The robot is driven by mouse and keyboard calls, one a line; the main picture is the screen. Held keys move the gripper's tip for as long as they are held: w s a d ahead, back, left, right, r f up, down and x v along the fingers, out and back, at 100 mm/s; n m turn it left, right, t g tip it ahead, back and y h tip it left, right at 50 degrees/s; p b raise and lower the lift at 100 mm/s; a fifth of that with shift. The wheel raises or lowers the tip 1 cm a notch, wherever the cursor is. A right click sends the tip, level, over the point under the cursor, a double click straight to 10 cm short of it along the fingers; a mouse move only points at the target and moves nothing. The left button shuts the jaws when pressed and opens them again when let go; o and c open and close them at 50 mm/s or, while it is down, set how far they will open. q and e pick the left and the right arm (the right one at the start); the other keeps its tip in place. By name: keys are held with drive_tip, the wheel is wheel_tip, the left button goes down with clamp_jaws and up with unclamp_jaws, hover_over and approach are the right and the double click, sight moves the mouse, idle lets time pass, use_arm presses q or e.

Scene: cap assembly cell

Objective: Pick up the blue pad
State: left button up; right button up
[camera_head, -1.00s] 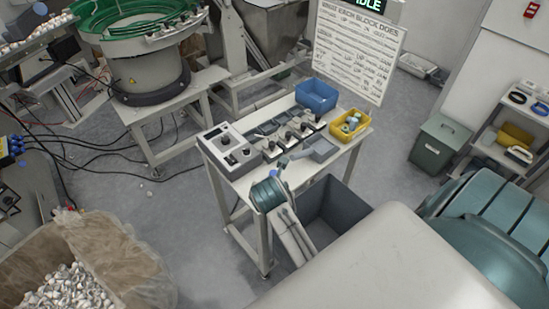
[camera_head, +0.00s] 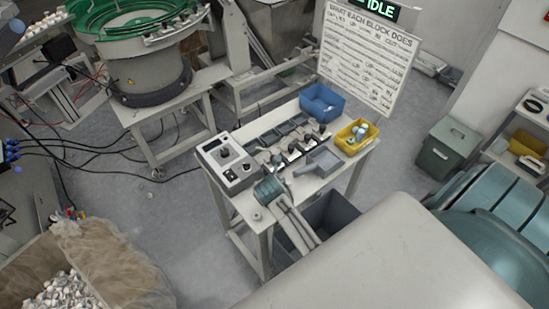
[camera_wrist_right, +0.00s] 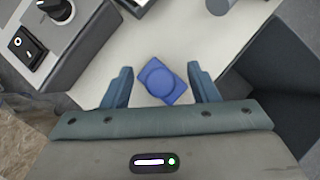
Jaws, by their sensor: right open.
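The blue pad (camera_wrist_right: 162,81) lies on the pale table top in the right wrist view. It is a flat blue piece with a raised round middle. My right gripper (camera_wrist_right: 163,84) is open, with one finger on either side of the pad and a gap visible on both sides. In the head view my right gripper (camera_head: 272,179) is low over the table's near edge and hides the pad. My left gripper is not in view.
A grey control box (camera_head: 228,161) with knobs stands left of the gripper, and a grey scoop-like tray (camera_head: 322,163) to its right. A blue bin (camera_head: 322,102) and a yellow bin (camera_head: 356,136) stand at the back right. A dark open bin (camera_head: 330,215) is below the table edge.

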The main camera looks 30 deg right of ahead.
drive_tip(key=shift+w+d+f, duration=0.15)
drive_tip(key=shift+f, duration=0.25)
drive_tip(key=shift+w+d+f, duration=0.1)
drive_tip(key=shift+f, duration=0.2)
drive_tip(key=shift+w+f, duration=0.1)
drive_tip(key=shift+f, duration=0.15)
drive_tip(key=shift+w+d+f, duration=0.1)
drive_tip(key=shift+f, duration=0.05)
drive_tip(key=c, duration=1)
clamp_jaws()
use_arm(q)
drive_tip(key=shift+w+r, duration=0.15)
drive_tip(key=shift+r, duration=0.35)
